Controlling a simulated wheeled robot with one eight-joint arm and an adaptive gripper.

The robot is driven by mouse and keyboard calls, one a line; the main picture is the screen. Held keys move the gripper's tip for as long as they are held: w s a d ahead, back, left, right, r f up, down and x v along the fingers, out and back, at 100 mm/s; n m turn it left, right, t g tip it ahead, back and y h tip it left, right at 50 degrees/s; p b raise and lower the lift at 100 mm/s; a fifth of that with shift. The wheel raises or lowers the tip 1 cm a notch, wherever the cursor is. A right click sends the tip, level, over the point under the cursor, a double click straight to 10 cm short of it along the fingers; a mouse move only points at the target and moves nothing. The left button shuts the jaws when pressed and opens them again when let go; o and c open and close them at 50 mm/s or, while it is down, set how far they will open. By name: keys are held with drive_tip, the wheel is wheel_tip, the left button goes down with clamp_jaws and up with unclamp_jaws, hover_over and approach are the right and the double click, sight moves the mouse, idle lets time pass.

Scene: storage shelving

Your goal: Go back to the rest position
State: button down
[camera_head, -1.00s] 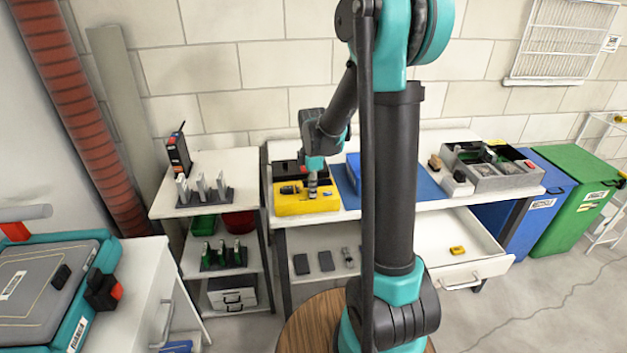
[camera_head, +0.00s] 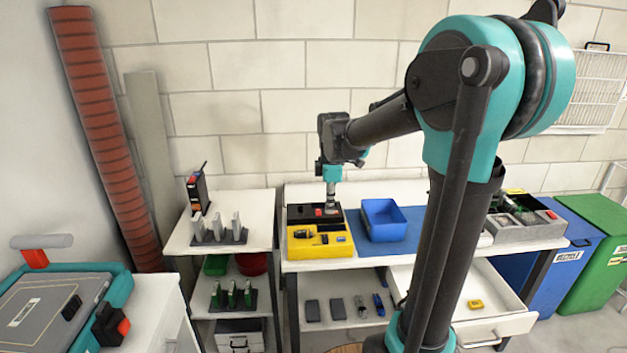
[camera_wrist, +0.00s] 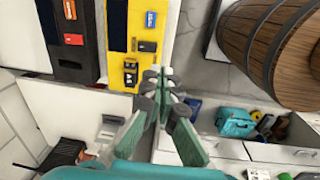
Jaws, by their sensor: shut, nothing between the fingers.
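My gripper (camera_head: 331,209) points down over the workbench, at the black case (camera_head: 298,213) behind the yellow case (camera_head: 296,250). Whether its tips touch anything there I cannot tell from the head view. In the wrist view my gripper (camera_wrist: 160,75) has its green fingers brought together at the tips, with nothing seen between them. The yellow case (camera_wrist: 146,33) and the black case (camera_wrist: 88,62) lie beyond the fingertips to the upper left. My arm reaches across from the right with its elbow raised.
A blue bin (camera_head: 384,228) sits right of the cases, and a grey crate (camera_head: 537,231) farther right. An open drawer (camera_head: 505,325) juts out below the bench. A low shelf (camera_head: 255,238) stands left. In the wrist view a wooden barrel (camera_wrist: 270,45) is at upper right.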

drive_tip(key=s+d+f+m+t, duration=0.1)
drive_tip(key=s+d+f+m, duration=0.2)
drive_tip(key=s+f+m, duration=0.3)
drive_tip(key=s+d+f+m+t, duration=0.2)
drive_tip(key=s+d+f+m, duration=0.2)
drive_tip(key=s+f+m, duration=0.3)
drive_tip(key=s+m, duration=0.4)
drive_tip(key=s, duration=0.2)
drive_tip(key=shift+s+f, duration=0.15)
drive_tip(key=shift+s, duration=0.2)
